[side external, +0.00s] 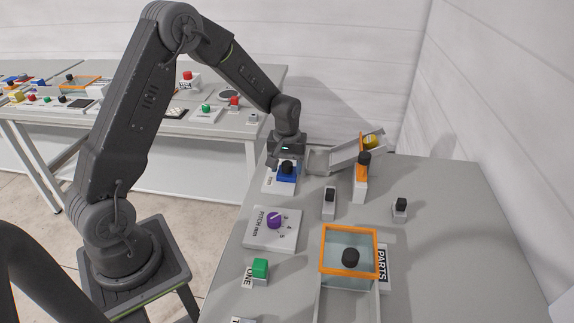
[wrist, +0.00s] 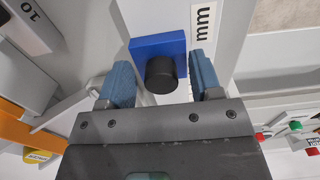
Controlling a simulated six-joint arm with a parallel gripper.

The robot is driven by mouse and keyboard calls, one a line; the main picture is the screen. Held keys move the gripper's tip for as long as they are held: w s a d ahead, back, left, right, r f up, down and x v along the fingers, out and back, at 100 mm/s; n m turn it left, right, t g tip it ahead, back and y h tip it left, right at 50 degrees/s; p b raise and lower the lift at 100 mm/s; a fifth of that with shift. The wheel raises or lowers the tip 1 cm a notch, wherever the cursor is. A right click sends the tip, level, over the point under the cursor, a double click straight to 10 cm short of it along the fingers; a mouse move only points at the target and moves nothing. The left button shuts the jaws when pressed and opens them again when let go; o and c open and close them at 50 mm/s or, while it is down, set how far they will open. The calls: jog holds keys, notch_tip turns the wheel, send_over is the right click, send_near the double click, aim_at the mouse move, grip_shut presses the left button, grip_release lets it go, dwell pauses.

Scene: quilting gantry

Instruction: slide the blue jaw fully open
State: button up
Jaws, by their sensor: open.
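The blue jaw (side external: 287,172) is a blue block with a black knob (side external: 287,167) on a white base marked "mm" near the back left of the table. In the wrist view the blue jaw (wrist: 158,46) shows with its black knob (wrist: 161,75) facing the camera. My gripper (wrist: 160,82) is open, with one blue-padded finger on each side of the knob. The knob lies between the fingers with a gap on both sides. In the side view my gripper (side external: 287,158) is directly above the jaw, and its fingers are partly hidden.
Right of the jaw stand a tilted grey tray (side external: 335,157) and an orange post with a black knob (side external: 362,172). In front are a purple dial (side external: 274,220), a black switch (side external: 329,202), a green button (side external: 260,267) and an orange-framed clear lid (side external: 348,235).

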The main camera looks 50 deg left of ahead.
aim_at(287, 165)
notch_tip(287, 165, up, 14)
dwell(0.6)
jog(key=s+d+r+m+t, duration=0.3)
jog(key=s+d+r+m, duration=0.1)
jog(key=s+d+r, duration=0.5)
jog(key=s+d+m+t, duration=0.1)
jog(key=s+m, duration=0.1)
jog(key=s, duration=0.5)
jog(key=s+d+m+t, duration=0.1)
jog(key=s+d+m, duration=0.1)
jog(key=s, duration=0.5)
jog(key=shift+d+f+m+t, duration=0.25)
jog(key=shift+f+m+t, duration=0.05)
jog(key=shift+m, duration=0.2)
